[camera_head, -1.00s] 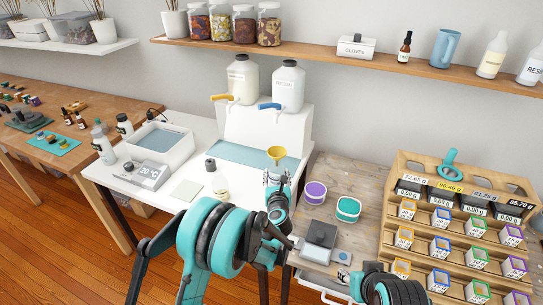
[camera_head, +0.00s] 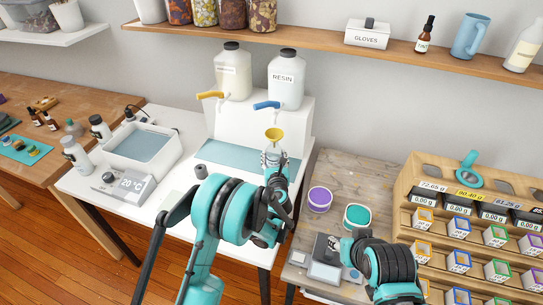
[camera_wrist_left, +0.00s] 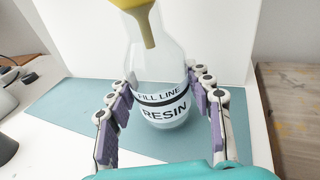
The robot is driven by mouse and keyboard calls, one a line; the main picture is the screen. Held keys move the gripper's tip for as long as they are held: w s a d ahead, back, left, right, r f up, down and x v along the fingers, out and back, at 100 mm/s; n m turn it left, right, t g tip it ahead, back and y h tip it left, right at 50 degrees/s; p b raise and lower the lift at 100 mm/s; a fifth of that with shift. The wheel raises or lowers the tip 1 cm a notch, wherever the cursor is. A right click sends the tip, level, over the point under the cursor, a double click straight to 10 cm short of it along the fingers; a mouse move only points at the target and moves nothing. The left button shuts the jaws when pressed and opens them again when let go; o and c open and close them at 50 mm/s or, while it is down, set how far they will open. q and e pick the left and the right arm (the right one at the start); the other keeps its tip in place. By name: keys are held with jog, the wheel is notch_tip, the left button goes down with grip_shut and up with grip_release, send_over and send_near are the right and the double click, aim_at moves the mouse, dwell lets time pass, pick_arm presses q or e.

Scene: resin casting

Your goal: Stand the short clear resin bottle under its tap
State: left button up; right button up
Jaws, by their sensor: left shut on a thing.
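A clear bottle (camera_wrist_left: 162,65) with a black-and-white band reading "FILL LINE" and "RESIN" stands between the purple pads of my left gripper (camera_wrist_left: 165,120). A yellow funnel (camera_head: 274,134) sits in its neck. In the head view the left gripper (camera_head: 274,170), shut on the bottle (camera_head: 271,157), is in front of the white stand, over the right part of the teal mat (camera_head: 225,153). Whether the bottle touches the mat is unclear. The blue tap (camera_head: 267,105) of the jug marked RESIN (camera_head: 286,88) is above and behind the funnel. My right gripper (camera_head: 335,244) is near the scale, its fingers unclear.
A second jug (camera_head: 232,75) with a yellow tap (camera_head: 210,95) stands left on the white stand (camera_head: 300,125). A water bath (camera_head: 143,150) is at the left. Purple (camera_head: 319,199) and teal (camera_head: 357,217) tubs and a scale (camera_head: 325,270) are on the wooden table at right.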

pick_arm(q)
jog(key=shift+w+a+f, duration=0.15)
jog(key=shift+w+f, duration=0.1)
jog(key=shift+f, duration=0.35)
jog(key=shift+r, duration=0.1)
jog(key=shift+c, duration=0.7)
jog(key=shift+s+r, duration=0.1)
jog(key=shift+r, duration=0.05)
jog(key=shift+f, duration=0.3)
jog(key=o, duration=1.5)
jog(key=shift+o, duration=0.2)
jog(key=shift+r, duration=0.15)
pick_arm(e)
jog(key=shift+w+a+f, duration=0.15)
jog(key=shift+w+f, duration=0.05)
jog(key=shift+f, duration=0.1)
